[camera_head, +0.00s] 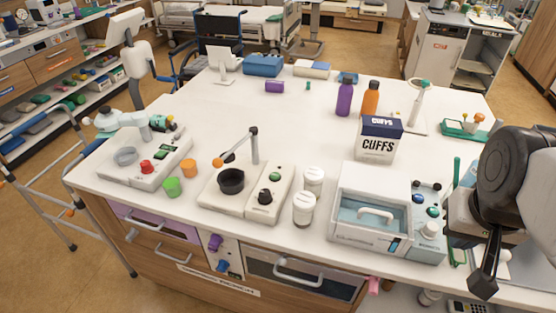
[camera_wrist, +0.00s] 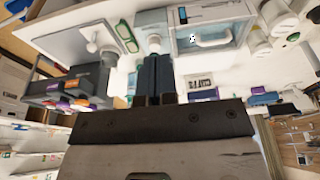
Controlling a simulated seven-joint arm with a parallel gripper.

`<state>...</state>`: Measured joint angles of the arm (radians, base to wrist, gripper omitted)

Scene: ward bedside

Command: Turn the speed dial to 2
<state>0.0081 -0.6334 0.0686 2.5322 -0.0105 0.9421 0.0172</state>
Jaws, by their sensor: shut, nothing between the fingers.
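A black dial (camera_head: 265,196) sits on the low white mixer unit (camera_head: 232,207), which also has a black bowl (camera_head: 231,181), an upright grey rod and a green button. A red knob (camera_head: 147,166) is on another unit at the left, and a pale knob (camera_head: 430,229) is on the lidded bath's side panel. Dial labels and settings are too small to read, so I cannot tell which is the speed dial. My gripper (camera_head: 485,288) is at the far right, beyond the bath and apart from all three. Its fingers (camera_wrist: 160,72) are together and empty in the wrist view.
The clear-lidded bath (camera_head: 372,240) with its handle stands between my gripper and the mixer. The table's middle is clear.

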